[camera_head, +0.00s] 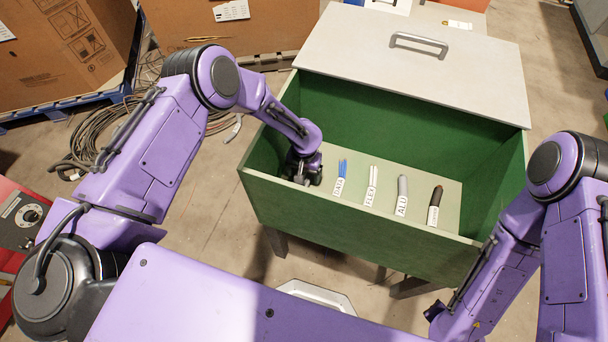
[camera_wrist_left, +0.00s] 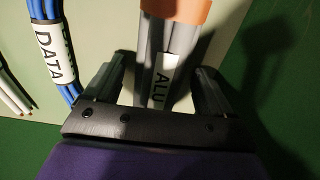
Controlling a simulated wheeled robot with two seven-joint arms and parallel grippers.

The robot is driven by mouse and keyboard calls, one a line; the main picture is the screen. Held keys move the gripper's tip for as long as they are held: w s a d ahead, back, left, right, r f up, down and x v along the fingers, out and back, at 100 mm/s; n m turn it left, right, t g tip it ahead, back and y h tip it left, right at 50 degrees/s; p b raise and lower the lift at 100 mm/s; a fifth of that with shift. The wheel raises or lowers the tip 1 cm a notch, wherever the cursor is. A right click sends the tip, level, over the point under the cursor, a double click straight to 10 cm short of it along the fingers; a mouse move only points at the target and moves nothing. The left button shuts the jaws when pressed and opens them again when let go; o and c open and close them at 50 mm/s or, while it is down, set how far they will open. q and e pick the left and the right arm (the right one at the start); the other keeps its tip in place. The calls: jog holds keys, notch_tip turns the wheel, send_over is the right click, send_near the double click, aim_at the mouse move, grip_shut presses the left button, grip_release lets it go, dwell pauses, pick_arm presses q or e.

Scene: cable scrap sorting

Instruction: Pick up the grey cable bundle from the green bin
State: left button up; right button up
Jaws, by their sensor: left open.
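In the left wrist view a grey cable bundle (camera_wrist_left: 183,38) with an ALU label and an orange band lies between the spread fingers of my left gripper (camera_wrist_left: 155,90). The gripper is open, with a finger on either side. In the head view my left gripper (camera_head: 305,172) is down inside the green bin (camera_head: 340,222) at its left end, left of the blue DATA bundle (camera_head: 342,168). It hides what lies under it. Another grey piece labelled ALU (camera_head: 402,187) lies further right. My right gripper (camera_head: 436,310) shows only as a small dark part outside the bin, beside its front.
The pale board (camera_head: 450,195) in the bin also bears a white FLEX bundle (camera_head: 373,175) and a black labelled one (camera_head: 436,196). The bin's walls surround my left gripper. The pale lid (camera_head: 470,75) stands open behind. Loose cables (camera_head: 100,130) lie on the floor at left.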

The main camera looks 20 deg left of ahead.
pick_arm(q)
jog(key=c, duration=1.3)
jog(key=shift+r, duration=0.1)
grip_shut()
jog(key=shift+r, duration=0.1)
